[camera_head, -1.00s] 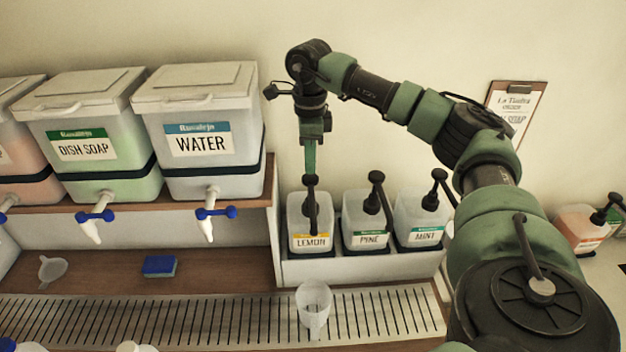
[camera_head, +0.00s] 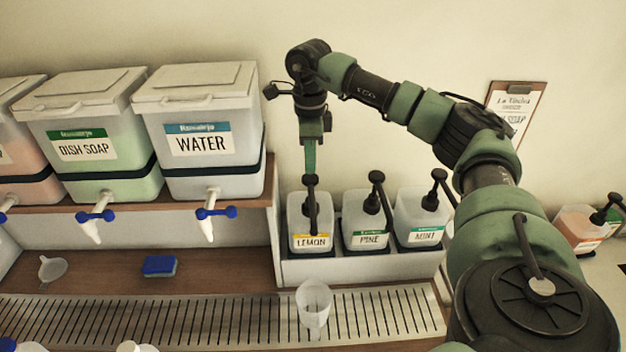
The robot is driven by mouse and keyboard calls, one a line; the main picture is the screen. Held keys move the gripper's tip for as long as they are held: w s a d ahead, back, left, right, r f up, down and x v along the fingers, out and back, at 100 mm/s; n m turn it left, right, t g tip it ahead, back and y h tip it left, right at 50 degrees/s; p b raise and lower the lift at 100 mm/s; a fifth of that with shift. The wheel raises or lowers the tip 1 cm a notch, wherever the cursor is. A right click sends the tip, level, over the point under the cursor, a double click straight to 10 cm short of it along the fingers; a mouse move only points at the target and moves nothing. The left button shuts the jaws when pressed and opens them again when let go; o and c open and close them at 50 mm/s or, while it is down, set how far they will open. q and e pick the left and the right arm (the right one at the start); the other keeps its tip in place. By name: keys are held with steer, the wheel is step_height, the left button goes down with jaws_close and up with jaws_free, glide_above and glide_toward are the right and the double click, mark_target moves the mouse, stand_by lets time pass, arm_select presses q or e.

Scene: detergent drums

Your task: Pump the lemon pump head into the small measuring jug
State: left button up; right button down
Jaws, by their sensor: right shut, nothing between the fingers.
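The lemon bottle (camera_head: 296,212) stands at the left end of the white rack, with a yellow LEMON label. Its black pump head (camera_head: 311,182) is upright, with the spout pointing toward the front. My right gripper (camera_head: 310,172) is shut and empty, pointing down right at the top of the lemon pump head; whether it touches cannot be told. My left gripper is not in view.
The pine bottle (camera_head: 368,215) and mint bottle (camera_head: 422,212) stand right of lemon. The water drum (camera_head: 200,135) and dish soap drum (camera_head: 88,140) sit on a shelf at left. The drip tray (camera_head: 200,318) is mostly clear.

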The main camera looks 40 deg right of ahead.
mark_target(310, 177)
stand_by(0.5)
steer(key=shift+f+b, duration=1.75)
steer(key=shift+f, duration=1.15)
steer(key=shift+r+p, duration=2.4)
steer(key=shift+r, duration=0.55)
steer(key=shift+f, duration=0.15)
steer(key=shift+f+b, duration=1.75)
steer(key=shift+f, duration=1)
step_height(310, 177, up, 6)
steer(key=p, duration=0.4)
steer(key=shift+f, duration=0.1)
